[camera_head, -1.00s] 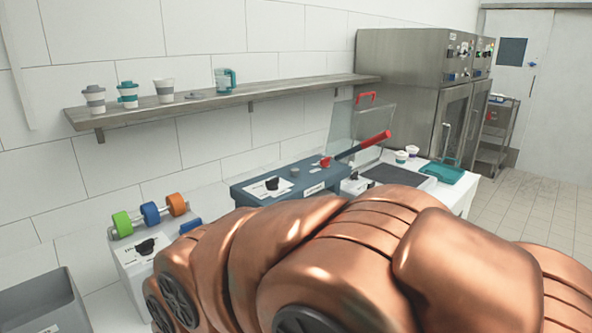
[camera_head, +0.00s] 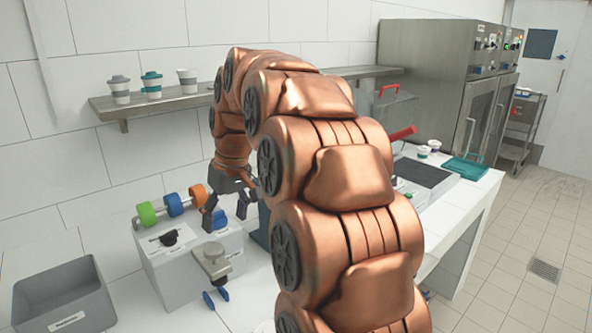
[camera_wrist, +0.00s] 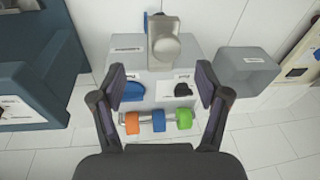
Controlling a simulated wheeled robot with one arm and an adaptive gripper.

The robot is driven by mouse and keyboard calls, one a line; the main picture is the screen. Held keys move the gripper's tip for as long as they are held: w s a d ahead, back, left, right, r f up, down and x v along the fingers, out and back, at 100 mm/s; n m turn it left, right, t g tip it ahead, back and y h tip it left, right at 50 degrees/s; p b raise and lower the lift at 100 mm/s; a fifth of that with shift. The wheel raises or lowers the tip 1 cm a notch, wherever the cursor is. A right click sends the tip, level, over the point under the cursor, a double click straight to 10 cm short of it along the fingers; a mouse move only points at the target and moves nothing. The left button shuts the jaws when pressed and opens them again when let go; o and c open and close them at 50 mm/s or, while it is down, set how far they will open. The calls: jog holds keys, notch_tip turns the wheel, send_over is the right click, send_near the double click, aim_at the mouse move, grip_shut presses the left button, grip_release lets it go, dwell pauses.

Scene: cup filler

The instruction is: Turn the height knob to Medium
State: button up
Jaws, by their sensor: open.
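A pale grey machine box (camera_head: 185,272) stands on the white counter, and it also shows in the wrist view (camera_wrist: 193,59). A black knob (camera_head: 168,238) sits on a white label card on its top, seen again in the wrist view (camera_wrist: 183,91). A blue piece (camera_head: 214,222) lies beside it, larger in the wrist view (camera_wrist: 150,90). The lettering is too small to read, so I cannot tell which control is the height knob. My gripper (camera_head: 225,214) is open and empty above the box; in the wrist view its fingers (camera_wrist: 160,76) spread either side of both controls, apart from them.
Green, blue and orange rollers (camera_head: 172,206) line the box's back edge. A metal spout (camera_head: 212,260) with a blue lever (camera_head: 215,297) juts from its front. A grey bin (camera_head: 62,297) stands left. A shelf (camera_head: 150,103) with cups runs above. A blue box (camera_wrist: 34,95) shows in the wrist view.

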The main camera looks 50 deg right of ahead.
jog(key=w+d+r+m+t+h, duration=0.1)
jog(key=w+d+r, duration=0.15)
jog(key=d, duration=1.15)
jog(key=w+d+r+t+h, duration=0.1)
jog(key=d+r+t, duration=0.15)
jog(key=d, duration=1.25)
jog(key=shift+g, duration=0.45)
jog(key=shift+a+p+x, duration=0.15)
jog(key=shift+p+x, duration=0.55)
jog(key=shift+x, duration=1.05)
jog(key=shift+a+p+x, duration=0.15)
jog(key=shift+p+x, duration=0.55)
jog(key=shift+x, duration=1.05)
jog(key=shift+w, duration=0.1)
jog(key=c, duration=1.2)
